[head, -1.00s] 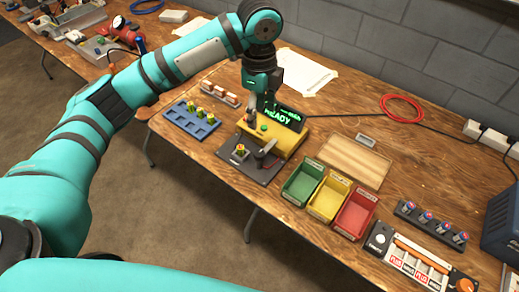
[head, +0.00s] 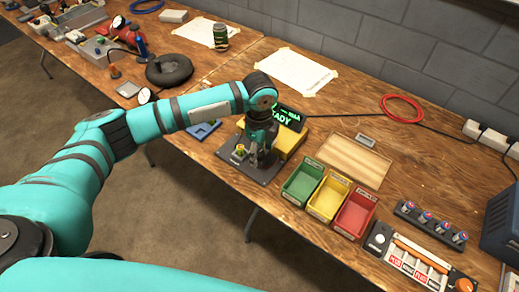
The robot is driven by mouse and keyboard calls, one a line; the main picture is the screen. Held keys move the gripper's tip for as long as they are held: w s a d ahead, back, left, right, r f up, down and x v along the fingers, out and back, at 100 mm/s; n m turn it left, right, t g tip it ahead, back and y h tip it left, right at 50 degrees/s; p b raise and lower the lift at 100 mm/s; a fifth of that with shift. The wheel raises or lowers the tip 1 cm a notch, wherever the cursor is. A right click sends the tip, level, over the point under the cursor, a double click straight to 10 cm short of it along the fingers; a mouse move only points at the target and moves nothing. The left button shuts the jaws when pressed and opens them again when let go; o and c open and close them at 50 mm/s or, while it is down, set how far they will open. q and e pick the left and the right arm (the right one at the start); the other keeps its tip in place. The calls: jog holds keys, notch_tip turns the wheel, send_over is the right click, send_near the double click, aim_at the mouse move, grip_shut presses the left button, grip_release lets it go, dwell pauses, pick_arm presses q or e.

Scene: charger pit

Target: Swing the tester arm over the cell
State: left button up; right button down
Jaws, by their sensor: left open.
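The yellow tester (head: 290,142) stands on the bench, and its dark display (head: 288,118) shows green letters, partly covered by my arm. A dark base plate (head: 262,176) lies in front of it. A small yellow-and-green cell (head: 239,151) stands upright in a holder on the plate's left. My left gripper (head: 260,158) is open and points down over the plate, just right of the cell. The tester arm is largely hidden behind or between its fingers; I cannot tell whether they touch it. My right gripper is out of view.
Green (head: 302,182), yellow (head: 328,196) and red (head: 355,212) bins stand right of the plate. A blue tray (head: 203,130) is mostly hidden behind my left arm. A wooden board (head: 354,160) lies behind the bins. A red cable ring (head: 402,108) lies farther back.

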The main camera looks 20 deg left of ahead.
pick_arm(q)
grip_shut()
dwell(0.3)
jog(key=shift+r, duration=0.1)
